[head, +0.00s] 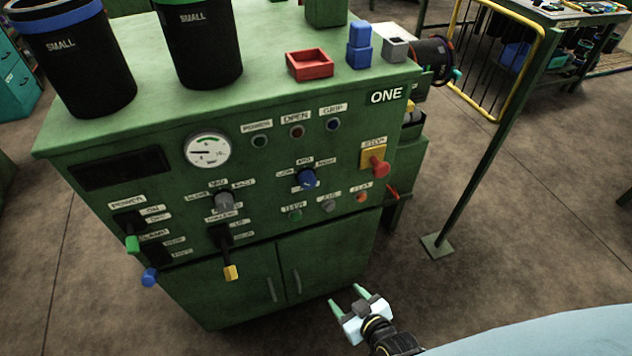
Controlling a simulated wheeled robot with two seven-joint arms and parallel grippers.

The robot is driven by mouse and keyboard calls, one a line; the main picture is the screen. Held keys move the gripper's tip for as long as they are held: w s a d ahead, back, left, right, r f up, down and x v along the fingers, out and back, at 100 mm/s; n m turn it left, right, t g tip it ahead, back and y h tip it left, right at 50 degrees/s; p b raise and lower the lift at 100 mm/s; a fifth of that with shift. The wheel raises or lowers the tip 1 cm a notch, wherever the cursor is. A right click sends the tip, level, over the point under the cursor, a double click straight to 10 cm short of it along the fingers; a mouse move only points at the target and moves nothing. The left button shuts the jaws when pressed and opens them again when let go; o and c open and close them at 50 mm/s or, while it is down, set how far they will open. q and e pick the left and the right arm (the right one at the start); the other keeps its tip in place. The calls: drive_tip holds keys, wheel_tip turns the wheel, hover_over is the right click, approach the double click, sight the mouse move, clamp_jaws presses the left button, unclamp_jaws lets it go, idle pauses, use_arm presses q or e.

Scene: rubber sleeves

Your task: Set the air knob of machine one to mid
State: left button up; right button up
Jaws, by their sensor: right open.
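Machine one (330,235) is a green cabinet with "ONE" at the upper right of its front panel. A blue knob (307,179) sits right of the panel's middle, with small labels above it and one partly covered below. I take it for the air knob, but the print is too small to be sure; its exact setting cannot be told. A grey knob (224,201) with three labels is to its left. My right gripper (347,297) is open and empty, low in front of the cabinet doors, well below the blue knob and apart from it. My left gripper is not in view.
A red-and-yellow stop button (376,164) is right of the blue knob. Levers with green, blue and yellow (231,272) tips stick out at the left. A gauge (208,149) is above. Black bins, a red tray (309,64) and blocks stand on top. Floor at right is clear around a green post.

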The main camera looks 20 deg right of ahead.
sight(311, 185)
drive_tip(key=w+a+r+t, duration=0.1)
drive_tip(key=w+r+t, duration=0.25)
drive_tip(key=r, duration=0.65)
drive_tip(key=w+r+t, duration=0.3)
drive_tip(key=w+r, duration=0.2)
drive_tip(key=r, duration=0.5)
drive_tip(key=shift+m+g, duration=0.25)
drive_tip(key=shift+m, duration=0.15)
drive_tip(key=w, duration=0.3)
drive_tip(key=w+a, duration=0.1)
drive_tip(key=w, duration=0.7)
drive_tip(key=shift+a, duration=0.2)
drive_tip(key=shift+w+r, duration=0.1)
drive_tip(key=shift+w, duration=0.65)
drive_tip(key=c, duration=1)
